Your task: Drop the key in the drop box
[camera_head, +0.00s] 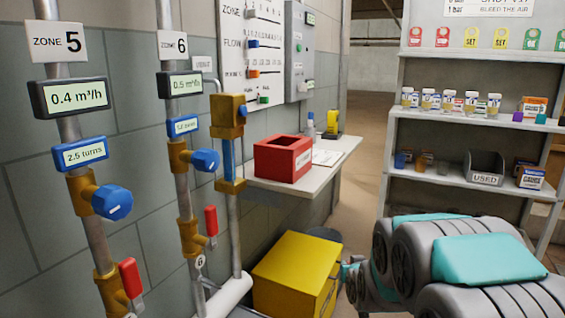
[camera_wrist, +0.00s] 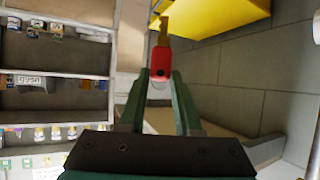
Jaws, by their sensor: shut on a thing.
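In the wrist view, a key (camera_wrist: 163,58) with a red head and a brass-coloured shaft is held between the two green fingers of my gripper (camera_wrist: 162,80). The fingers are shut on the red head and the shaft points away from them. In the head view, my arm hides most of the gripper and the key cannot be made out. A red box (camera_head: 283,160) with a dark open top stands on the wall shelf, left of and above my arm. It has a white label on its front, too small to read. My gripper is well apart from it.
A yellow cabinet (camera_head: 296,272) stands on the floor below the wall shelf (camera_head: 327,168); it also shows in the wrist view (camera_wrist: 215,14). Pipes with blue knobs and red levers stand at the left. A stocked rack (camera_head: 440,115) stands at the right.

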